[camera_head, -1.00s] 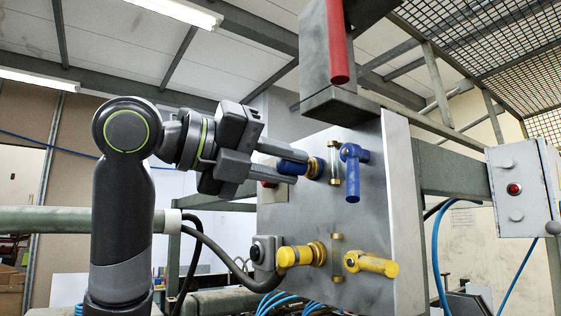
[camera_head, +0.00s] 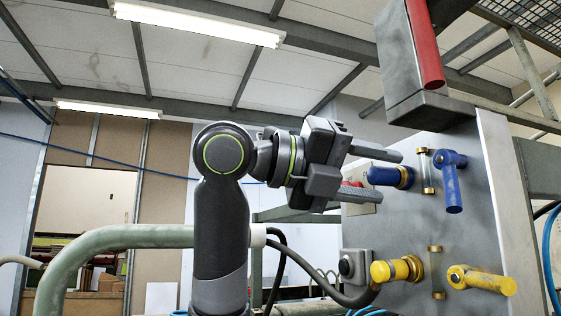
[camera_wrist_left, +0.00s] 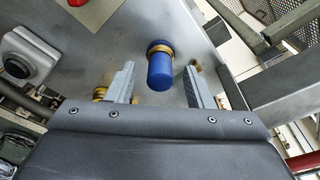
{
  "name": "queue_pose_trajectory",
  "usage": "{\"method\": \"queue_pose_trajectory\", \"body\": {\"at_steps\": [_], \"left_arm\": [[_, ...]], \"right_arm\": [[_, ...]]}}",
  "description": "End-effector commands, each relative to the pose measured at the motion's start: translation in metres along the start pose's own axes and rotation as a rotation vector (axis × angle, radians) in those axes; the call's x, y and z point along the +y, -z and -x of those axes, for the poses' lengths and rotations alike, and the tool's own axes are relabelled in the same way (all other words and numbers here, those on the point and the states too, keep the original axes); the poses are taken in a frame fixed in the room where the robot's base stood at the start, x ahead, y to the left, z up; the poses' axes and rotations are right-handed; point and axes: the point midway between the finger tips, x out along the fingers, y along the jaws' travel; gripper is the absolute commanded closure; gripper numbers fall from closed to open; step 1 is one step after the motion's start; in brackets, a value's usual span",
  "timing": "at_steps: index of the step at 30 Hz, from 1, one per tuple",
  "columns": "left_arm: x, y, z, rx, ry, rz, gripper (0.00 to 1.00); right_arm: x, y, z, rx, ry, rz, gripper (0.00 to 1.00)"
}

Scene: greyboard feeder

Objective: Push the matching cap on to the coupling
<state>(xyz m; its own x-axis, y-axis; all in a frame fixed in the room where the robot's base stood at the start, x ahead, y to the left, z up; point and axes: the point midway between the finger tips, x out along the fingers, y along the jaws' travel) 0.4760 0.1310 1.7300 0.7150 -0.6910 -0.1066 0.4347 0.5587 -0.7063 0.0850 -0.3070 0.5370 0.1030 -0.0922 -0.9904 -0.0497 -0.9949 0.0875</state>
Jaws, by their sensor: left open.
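A blue cap (camera_head: 383,176) sits against a brass coupling (camera_head: 405,177) on the upper part of the grey panel (camera_head: 425,215). In the left wrist view the blue cap (camera_wrist_left: 160,75) stands out from the panel, with its brass ring (camera_wrist_left: 160,47) behind it. My left gripper (camera_head: 390,174) is open. Its fingers stand on either side of the blue cap, with clear gaps in the left wrist view (camera_wrist_left: 160,82). A yellow cap (camera_head: 386,271) with a brass ring is lower on the panel. My right gripper is not in view.
A blue handle (camera_head: 453,182) and a yellow handle (camera_head: 482,280) stick out at the right of the panel. A red bar (camera_head: 424,45) hangs above.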

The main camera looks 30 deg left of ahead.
Motion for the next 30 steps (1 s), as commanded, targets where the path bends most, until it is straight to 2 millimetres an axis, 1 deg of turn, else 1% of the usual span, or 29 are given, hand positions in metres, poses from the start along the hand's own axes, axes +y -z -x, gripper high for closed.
{"method": "queue_pose_trajectory", "body": {"at_steps": [5, 12, 18, 21, 24, 30], "left_arm": [[0.003, 0.002, 0.029, -0.007, -0.001, 0.000, 0.52], [0.003, 0.002, 0.088, -0.007, 0.000, 0.001, 0.52], [0.002, 0.002, 0.133, -0.005, 0.001, 0.001, 0.52], [0.002, 0.001, 0.150, -0.003, 0.000, 0.001, 0.52], [0.001, 0.001, 0.161, -0.003, 0.000, 0.001, 0.52], [0.001, 0.001, 0.170, 0.000, 0.000, 0.000, 0.52]], "right_arm": [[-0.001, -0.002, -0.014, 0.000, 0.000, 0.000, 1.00], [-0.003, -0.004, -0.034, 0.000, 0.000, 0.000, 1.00], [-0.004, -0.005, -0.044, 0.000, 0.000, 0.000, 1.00], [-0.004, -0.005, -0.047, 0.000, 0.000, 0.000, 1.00], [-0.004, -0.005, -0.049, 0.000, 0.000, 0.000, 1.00], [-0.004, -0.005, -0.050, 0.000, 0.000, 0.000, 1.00]]}}
